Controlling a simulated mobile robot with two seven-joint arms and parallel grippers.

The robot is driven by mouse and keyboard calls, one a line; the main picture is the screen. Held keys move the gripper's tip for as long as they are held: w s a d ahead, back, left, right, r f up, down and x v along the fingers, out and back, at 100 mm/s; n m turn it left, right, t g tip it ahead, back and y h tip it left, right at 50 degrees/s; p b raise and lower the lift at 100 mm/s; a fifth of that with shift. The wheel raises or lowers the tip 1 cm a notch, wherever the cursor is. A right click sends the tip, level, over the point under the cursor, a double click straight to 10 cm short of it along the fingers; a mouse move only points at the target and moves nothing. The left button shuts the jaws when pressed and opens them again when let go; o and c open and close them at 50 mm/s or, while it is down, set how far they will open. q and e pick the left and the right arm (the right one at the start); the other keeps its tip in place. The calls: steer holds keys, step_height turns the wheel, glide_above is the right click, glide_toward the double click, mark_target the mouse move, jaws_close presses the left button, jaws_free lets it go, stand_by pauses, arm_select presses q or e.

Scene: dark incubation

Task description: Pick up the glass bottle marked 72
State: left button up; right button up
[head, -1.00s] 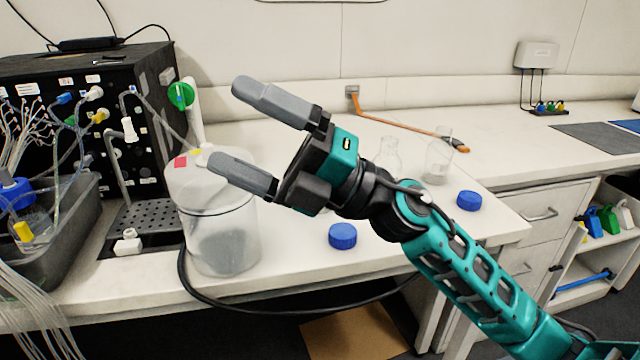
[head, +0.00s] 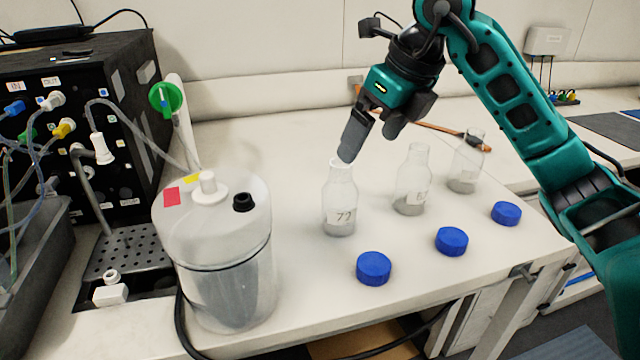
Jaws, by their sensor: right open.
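A clear glass bottle (head: 340,200) with a white label that seems to read 72 stands upright and uncapped on the white bench. My right gripper (head: 369,146) points down just above and behind it, open and empty. Its left finger overlaps the bottle's mouth in the picture; I cannot tell whether they touch. Two similar clear bottles stand to the right, a middle one (head: 412,182) with a partly legible label and a far one (head: 466,165). My left gripper is out of view.
Three blue caps lie in front of the bottles: left (head: 374,268), middle (head: 451,241), right (head: 506,213). A large translucent vessel (head: 222,240) stands left. A black machine (head: 60,110) with tubing stands behind it. An orange-handled tool (head: 440,128) lies at the back.

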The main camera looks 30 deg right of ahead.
mark_target(350, 178)
steer(key=b+x, duration=0.2)
steer(key=x, duration=1.1)
steer(key=shift+d, duration=0.1)
steer(key=shift+c, duration=0.3)
steer(key=shift+r, duration=0.1)
steer(key=c, duration=1.2)
